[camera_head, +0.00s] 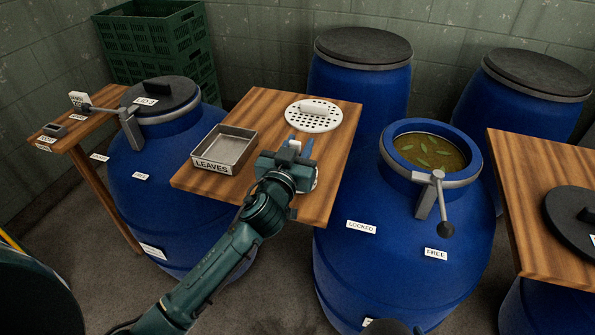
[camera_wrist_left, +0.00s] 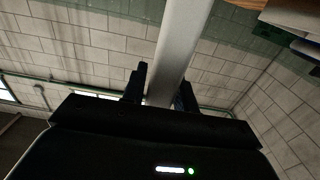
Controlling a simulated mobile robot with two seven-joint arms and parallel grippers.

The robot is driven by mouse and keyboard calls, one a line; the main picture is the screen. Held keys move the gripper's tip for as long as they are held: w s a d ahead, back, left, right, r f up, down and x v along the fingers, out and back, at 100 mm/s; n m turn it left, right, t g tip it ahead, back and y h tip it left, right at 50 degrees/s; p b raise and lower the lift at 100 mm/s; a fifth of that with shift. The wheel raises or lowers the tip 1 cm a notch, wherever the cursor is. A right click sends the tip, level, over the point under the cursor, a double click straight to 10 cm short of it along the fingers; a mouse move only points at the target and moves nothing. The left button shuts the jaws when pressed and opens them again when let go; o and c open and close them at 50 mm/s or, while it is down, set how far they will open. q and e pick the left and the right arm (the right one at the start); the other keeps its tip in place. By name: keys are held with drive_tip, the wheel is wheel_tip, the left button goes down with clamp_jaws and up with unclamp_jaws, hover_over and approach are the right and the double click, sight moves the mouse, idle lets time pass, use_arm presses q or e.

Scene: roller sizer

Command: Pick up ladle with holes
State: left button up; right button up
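My left gripper (camera_head: 296,148) is over the front right part of the middle wooden table. A pale, straight bar (camera_wrist_left: 178,45), which looks like the handle of the ladle with holes, runs between its fingers in the left wrist view and fills the gap. In the head view a small white end (camera_head: 295,145) of it shows between the fingertips. A white edge (camera_head: 316,181) shows beside the gripper; the rest is hidden, so I cannot tell if the ladle touches the table. My right gripper is not in view.
A white perforated disc (camera_head: 331,112) with a grip lies behind the gripper. A metal tray (camera_head: 254,146) marked LEAVES stands left. An open blue barrel (camera_head: 345,265) with leaves in liquid and a clamp lever (camera_head: 440,205) is right. Lidded barrels and green crates (camera_head: 150,35) stand behind.

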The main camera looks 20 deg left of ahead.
use_arm(q)
drive_tip(key=c, duration=0.6)
